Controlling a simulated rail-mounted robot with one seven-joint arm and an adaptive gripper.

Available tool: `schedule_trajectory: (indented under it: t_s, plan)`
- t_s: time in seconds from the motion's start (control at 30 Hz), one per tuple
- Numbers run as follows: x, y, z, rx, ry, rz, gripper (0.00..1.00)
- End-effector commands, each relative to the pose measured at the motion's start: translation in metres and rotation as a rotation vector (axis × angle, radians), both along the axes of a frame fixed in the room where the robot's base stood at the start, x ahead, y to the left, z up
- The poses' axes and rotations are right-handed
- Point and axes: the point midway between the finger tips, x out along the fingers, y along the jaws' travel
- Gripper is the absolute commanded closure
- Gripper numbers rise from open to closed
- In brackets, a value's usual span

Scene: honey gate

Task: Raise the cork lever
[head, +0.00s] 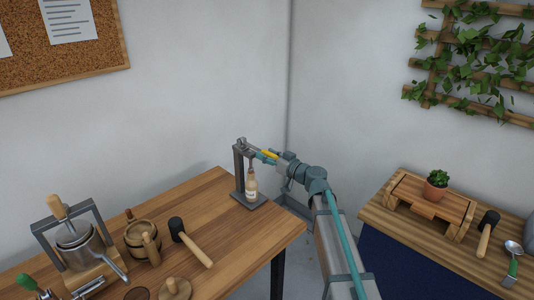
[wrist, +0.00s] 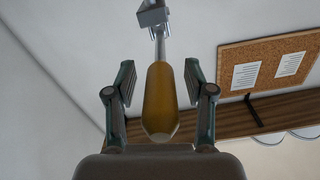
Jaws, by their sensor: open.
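The cork lever has a yellow handle (wrist: 160,97) on a metal rod that runs up to a grey bracket (wrist: 154,16) in the wrist view. My gripper (wrist: 159,78) is open, with one finger on each side of the handle and a visible gap on both sides. In the head view the yellow handle (head: 269,154) shows at my gripper, sticking out right from the top of the grey corking stand (head: 239,165). A pale bottle (head: 251,187) stands upright on the stand's base, under the lever mechanism.
The wooden table (head: 255,233) also bears a mallet (head: 190,243), a wooden mug (head: 142,240) and a metal press (head: 92,247) to the left. A second bench with a potted plant (head: 437,185) stands at the right. White walls meet behind the stand.

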Motion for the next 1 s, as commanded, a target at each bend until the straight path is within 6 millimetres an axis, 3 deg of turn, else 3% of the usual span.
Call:
schedule_trajectory:
  t_s: [0.3, 0.63, 1.0]
  plan:
    - [0.0013, 0.0020, -0.0004, 0.000, 0.000, 0.000, 0.46]
    - [0.0013, 0.0018, -0.0002, 0.000, 0.000, 0.000, 1.00]
    - [0.0027, -0.0021, 0.0017, -0.005, 0.004, -0.004, 1.00]
